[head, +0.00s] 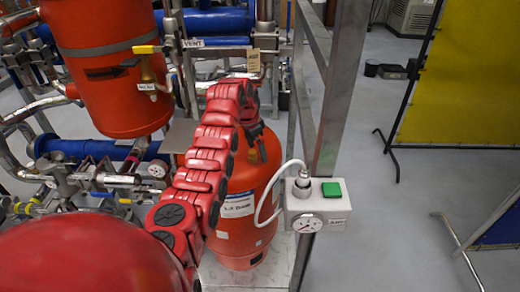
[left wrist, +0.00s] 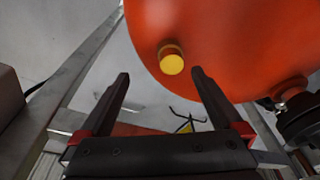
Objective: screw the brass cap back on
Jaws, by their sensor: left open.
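A round brass-coloured cap or fitting (left wrist: 172,61) sticks out of the curved side of an orange vessel (left wrist: 235,45) in the left wrist view. I cannot tell whether it is a loose cap seated there or a fixed part. My left gripper (left wrist: 160,73) is open, with its two dark fingers apart and nothing between them. The brass piece appears just beyond the fingertips, nearer the right one. In the head view my red left arm reaches over an orange tank (head: 262,185), and the gripper is largely hidden there. My right gripper is not in view.
A white box with a gauge and green button (head: 331,190) stands right of the tank by a metal post (head: 338,100). A hanging orange vessel (head: 105,70) and pipework with valves crowd the left. Open floor (head: 400,235) and a yellow screen (head: 465,75) lie right.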

